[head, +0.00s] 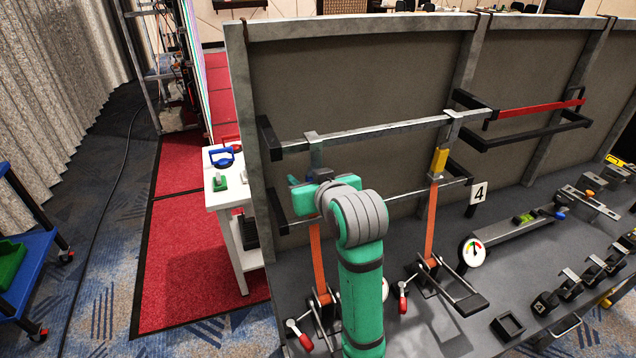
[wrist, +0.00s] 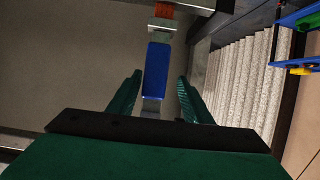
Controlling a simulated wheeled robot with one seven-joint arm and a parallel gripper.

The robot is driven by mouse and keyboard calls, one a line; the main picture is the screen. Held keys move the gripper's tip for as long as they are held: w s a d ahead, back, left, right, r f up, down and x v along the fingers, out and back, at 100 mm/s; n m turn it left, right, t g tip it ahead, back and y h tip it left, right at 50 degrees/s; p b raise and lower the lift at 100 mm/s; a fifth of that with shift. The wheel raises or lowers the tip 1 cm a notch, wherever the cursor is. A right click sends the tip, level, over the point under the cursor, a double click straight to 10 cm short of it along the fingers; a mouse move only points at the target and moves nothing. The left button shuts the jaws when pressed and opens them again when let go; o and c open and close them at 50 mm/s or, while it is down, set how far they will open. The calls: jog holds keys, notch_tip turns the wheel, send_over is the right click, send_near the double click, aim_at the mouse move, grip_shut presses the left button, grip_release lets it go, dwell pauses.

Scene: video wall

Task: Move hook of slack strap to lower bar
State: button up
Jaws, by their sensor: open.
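Two orange straps run up the grey panel to hooks on the upper bar (head: 380,131). The left strap (head: 318,262) has a grey metal hook (head: 313,138) over that bar; its blue grip (wrist: 157,70) shows in the wrist view. The right strap (head: 431,222) has a yellow grip (head: 440,161) under its hook. Which strap is slack is hard to tell. The lower bar (head: 405,191) is bare between the straps. My gripper (head: 308,182) is open at the left strap, and its fingers (wrist: 158,88) stand either side of the blue grip. My arm hides part of the lower bar.
Ratchets with red handles (head: 402,300) stand on the grey bench below. A round gauge (head: 472,252) and a "4" sign (head: 479,194) are to the right. A red bar (head: 540,108) is further right. A white table (head: 225,195) stands left of the panel.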

jog(key=shift+w+d+f, duration=0.1)
jog(key=shift+w+f, duration=0.15)
jog(key=shift+w, duration=0.35)
jog(key=shift+w+f, duration=0.2)
jog(key=shift+w, duration=0.4)
jog(key=c, duration=1.1)
jog(key=shift+o, duration=0.2)
jog(key=shift+r, duration=0.1)
jog(key=shift+r, duration=1.5)
jog(key=shift+d, duration=0.1)
jog(key=shift+s, duration=0.15)
